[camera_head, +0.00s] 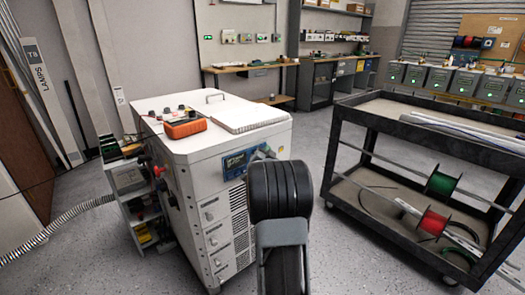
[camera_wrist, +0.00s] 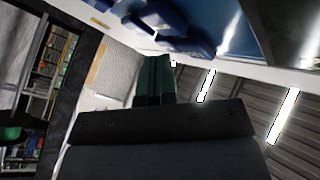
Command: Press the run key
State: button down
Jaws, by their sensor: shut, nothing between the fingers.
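A white cabinet (camera_head: 185,205) carries a blue control panel with a small display (camera_head: 238,160) on its upper front. My gripper is in front of this panel, mostly hidden behind my dark wrist in the head view. In the wrist view, the green fingers of my gripper (camera_wrist: 153,62) are shut together and empty. Their tips are close below a dark blue rounded part (camera_wrist: 188,40) beside a blue surface (camera_wrist: 240,22). I cannot tell whether they touch it. No run key can be made out by its label.
An orange meter (camera_head: 185,129) and a white notepad (camera_head: 249,118) lie on the cabinet top. A black cart (camera_head: 398,132) with cable spools stands close on the right. Open floor lies between cabinet and benches.

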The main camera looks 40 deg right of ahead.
jog(key=shift+s, duration=0.1)
jog(key=shift+s+a+b, duration=0.1)
jog(key=shift+s+b, duration=0.45)
jog(key=shift+s, duration=0.1)
jog(key=shift+s+a+b, duration=0.15)
jog(key=shift+s+b, duration=1.1)
jog(key=shift+s, duration=1.25)
